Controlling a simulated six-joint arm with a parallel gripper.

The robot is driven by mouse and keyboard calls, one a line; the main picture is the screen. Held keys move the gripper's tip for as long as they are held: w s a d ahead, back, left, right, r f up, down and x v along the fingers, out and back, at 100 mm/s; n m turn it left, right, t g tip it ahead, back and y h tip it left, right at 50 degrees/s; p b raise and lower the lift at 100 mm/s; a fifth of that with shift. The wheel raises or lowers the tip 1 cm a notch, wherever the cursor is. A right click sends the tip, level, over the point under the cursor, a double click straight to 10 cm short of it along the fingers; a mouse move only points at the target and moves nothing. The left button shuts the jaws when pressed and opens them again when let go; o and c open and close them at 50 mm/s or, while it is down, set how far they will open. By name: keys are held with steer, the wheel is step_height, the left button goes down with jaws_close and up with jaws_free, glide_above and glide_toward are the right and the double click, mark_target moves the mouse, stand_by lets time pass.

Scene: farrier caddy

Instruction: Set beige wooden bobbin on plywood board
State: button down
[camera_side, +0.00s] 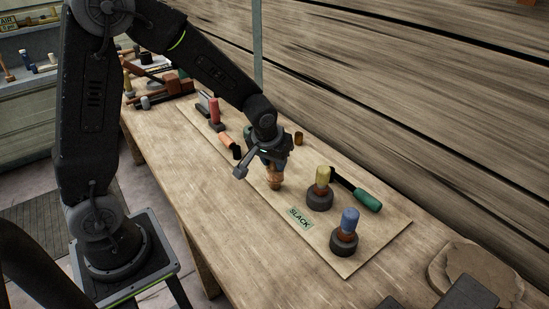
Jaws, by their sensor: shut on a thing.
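The beige wooden bobbin (275,181) is under my gripper (273,164), which points down and is shut on it. The top of the bobbin is hidden by the gripper. The bobbin is upright over the plywood board (378,240), a flat pale sheet lying on the workbench. I cannot tell whether the bobbin's base touches the board.
A yellow-topped piece (322,180) and a blue-topped piece (348,221) stand in dark round bases on the board. A green-handled tool (366,199) lies behind them. A SLACK label (299,218) is near the front edge. Red-handled (214,111) and orange (228,140) items are farther left.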

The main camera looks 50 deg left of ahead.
steer(key=shift+f, duration=0.15)
steer(key=c, duration=0.7)
jaws_free()
steer(key=shift+c, duration=0.2)
steer(key=v, duration=1.3)
steer(key=shift+r, duration=0.4)
steer(key=shift+s+d, duration=0.1)
steer(key=shift+s, duration=0.05)
